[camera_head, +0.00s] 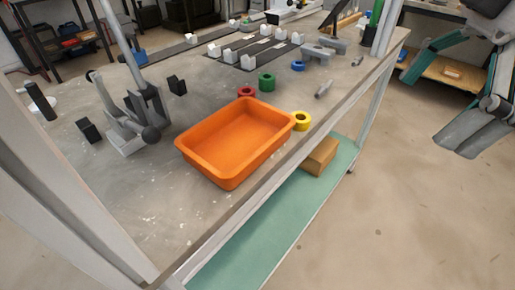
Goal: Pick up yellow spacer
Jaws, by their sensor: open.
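The yellow spacer (301,120) is a short ring with a dark hole. It sits on the grey workbench (190,218) close to its front edge, just right of the orange tray's far right corner. Part of its left side is close to or behind the tray rim, and I cannot tell whether they touch. My gripper (462,150) is at the right, out over the floor beyond the bench edge, well apart from the spacer. It is open and empty, with its fingers pointing down.
An empty orange tray (222,178) stands near the bench's front edge. Red (247,92), green (267,82) and blue (298,65) rings lie behind it. A grey clamp (135,120) stands left. A white post (388,28) rises at the right. A cardboard box (320,156) lies on the lower shelf.

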